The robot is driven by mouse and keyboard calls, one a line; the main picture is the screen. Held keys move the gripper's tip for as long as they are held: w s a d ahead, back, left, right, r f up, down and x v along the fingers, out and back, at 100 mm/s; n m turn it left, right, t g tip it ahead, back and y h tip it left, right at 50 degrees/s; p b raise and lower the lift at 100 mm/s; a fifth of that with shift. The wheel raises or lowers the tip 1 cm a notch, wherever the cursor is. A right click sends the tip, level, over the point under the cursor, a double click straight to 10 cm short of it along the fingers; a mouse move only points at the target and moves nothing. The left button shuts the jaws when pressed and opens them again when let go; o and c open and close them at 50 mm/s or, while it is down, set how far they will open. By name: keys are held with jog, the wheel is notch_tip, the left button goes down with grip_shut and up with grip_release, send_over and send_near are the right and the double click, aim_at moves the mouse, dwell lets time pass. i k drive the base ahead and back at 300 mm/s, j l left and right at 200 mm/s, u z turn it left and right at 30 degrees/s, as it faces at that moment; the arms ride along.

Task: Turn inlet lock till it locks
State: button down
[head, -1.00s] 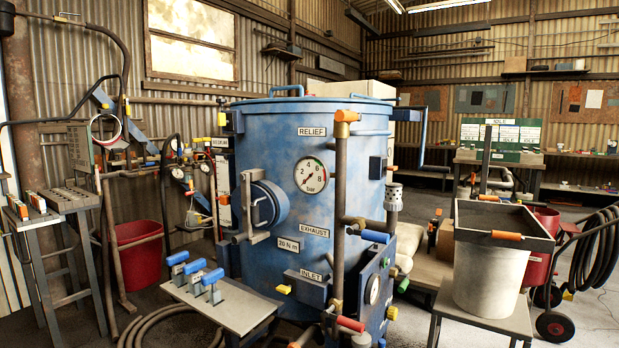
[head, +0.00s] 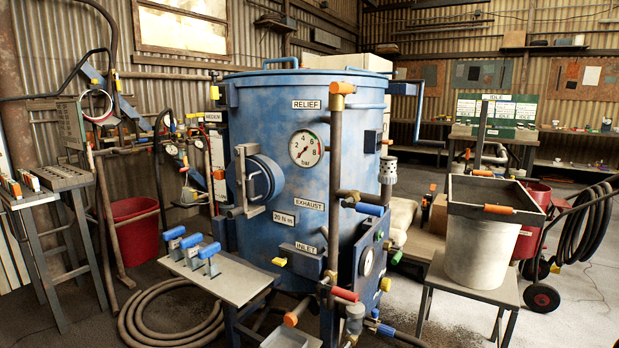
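The blue blast pot (head: 270,130) stands upright in the middle of the head view. A yellow knob (head: 279,261) sticks out at the left of that box. A red handle (head: 344,293) and an orange handle (head: 291,319) lie on the pipework below and to the right of the label. I cannot tell which of these parts is the inlet lock. My gripper is not in view.
A small bench (head: 222,278) with several blue-handled clamps stands in front of the pot at the left. A coiled hose (head: 150,318) lies on the floor. A pale bucket (head: 476,248) under a dark tray stands on a stool at the right. A red bin (head: 135,232) stands at the left.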

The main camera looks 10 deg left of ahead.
aim_at(280, 262)
jog(key=i+u, duration=0.2)
jog(key=u, duration=0.15)
jog(key=i+l+u, duration=0.1)
jog(key=u, duration=0.3)
jog(key=i+l+u, duration=0.1)
jog(key=u, duration=0.25)
jog(key=i+l, duration=0.05)
jog(key=i, duration=0.05)
